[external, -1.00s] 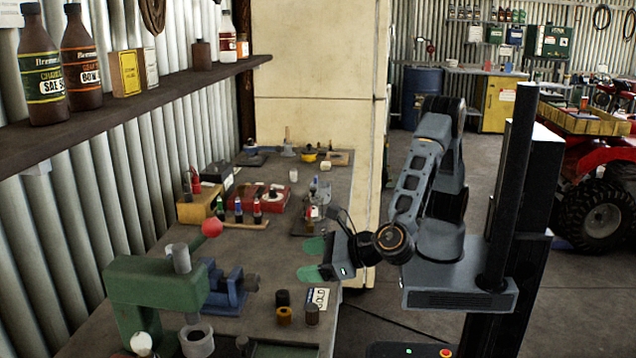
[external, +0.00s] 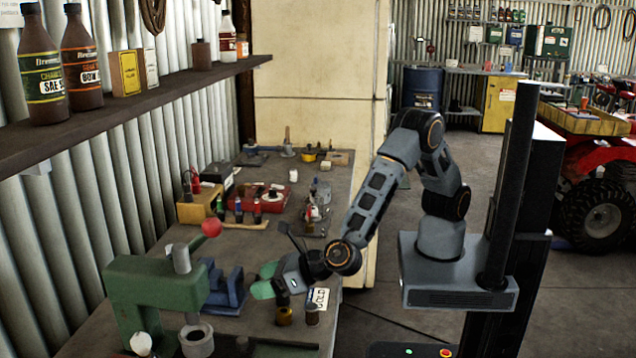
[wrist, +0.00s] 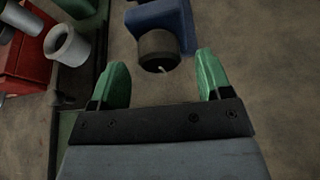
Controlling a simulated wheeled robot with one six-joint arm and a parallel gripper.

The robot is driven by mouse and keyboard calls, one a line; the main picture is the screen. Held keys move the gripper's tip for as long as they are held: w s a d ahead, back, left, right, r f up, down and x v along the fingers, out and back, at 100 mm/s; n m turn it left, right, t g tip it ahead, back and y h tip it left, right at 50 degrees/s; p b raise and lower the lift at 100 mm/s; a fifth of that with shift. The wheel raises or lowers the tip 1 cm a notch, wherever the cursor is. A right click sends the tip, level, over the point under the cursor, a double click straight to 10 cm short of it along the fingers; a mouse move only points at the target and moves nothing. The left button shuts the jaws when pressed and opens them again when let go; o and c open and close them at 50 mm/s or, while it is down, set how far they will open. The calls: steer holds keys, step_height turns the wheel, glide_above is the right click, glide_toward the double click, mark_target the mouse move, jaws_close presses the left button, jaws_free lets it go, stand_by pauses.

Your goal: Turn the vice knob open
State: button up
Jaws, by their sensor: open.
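The blue vice (external: 226,288) stands on the workbench (external: 255,325), to the right of the green press. In the wrist view the vice (wrist: 165,15) is at the top, with its dark round knob (wrist: 158,46) facing my gripper. My gripper (wrist: 162,64) is open and empty, one green fingertip on each side of the knob and slightly short of it. I cannot tell whether either finger touches the knob. In the external view my gripper (external: 263,281) is just right of the vice, and the knob cannot be made out there.
A green press (external: 150,290) with a red ball handle (external: 211,227) stands left of the vice. Small cylinders, one brass (external: 284,316), and a white label card (external: 319,298) sit close by my gripper. Small bottles (external: 257,211) stand farther back on the bench.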

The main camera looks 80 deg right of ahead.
steer(key=shift+x, duration=1.1)
steer(key=c, duration=0.9)
steer(key=shift+r+n+h+p, duration=0.25)
steer(key=shift+n+p, duration=0.25)
steer(key=shift+p, duration=0.55)
steer(key=shift+f+n+h+p, duration=0.25)
steer(key=shift+n+h+p, duration=0.15)
steer(key=shift+n, duration=0.2)
steer(key=o, duration=0.9)
